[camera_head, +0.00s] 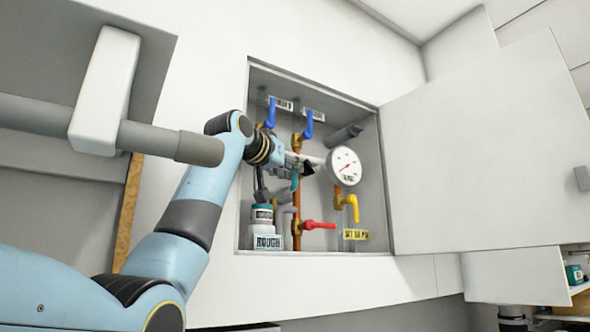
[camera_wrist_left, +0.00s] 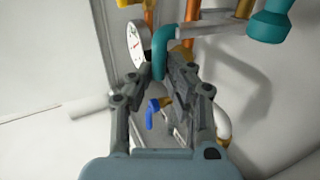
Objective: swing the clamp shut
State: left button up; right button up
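My left gripper (camera_head: 303,166) reaches into the open wall cabinet, beside the round gauge. In the left wrist view its two fingers (camera_wrist_left: 157,82) are apart, with no object clearly held between them. A teal bent handle (camera_wrist_left: 162,48) shows at the fingertips, close to the right finger; I cannot tell if they touch. A teal part (camera_head: 294,181) also shows just under the gripper in the head view. It may belong to the clamp, but the gripper partly hides it and I cannot make out the clamp's jaws. My right gripper is in neither view.
The cabinet holds a white gauge (camera_head: 344,166), two blue handles (camera_head: 271,112) (camera_head: 309,124), a red handle (camera_head: 319,225), a yellow handle (camera_head: 353,207) and copper pipes. A label reads ROUGH (camera_head: 268,242). The cabinet door (camera_head: 480,150) stands open at the right.

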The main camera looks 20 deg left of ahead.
pick_arm(q)
jog(key=o, duration=0.3)
jog(key=shift+a, duration=0.3)
jog(key=s, duration=0.5)
jog(key=s+a, duration=0.1)
jog(key=s, duration=0.1)
jog(key=shift+s, duration=0.15)
jog(key=shift+c, duration=0.3)
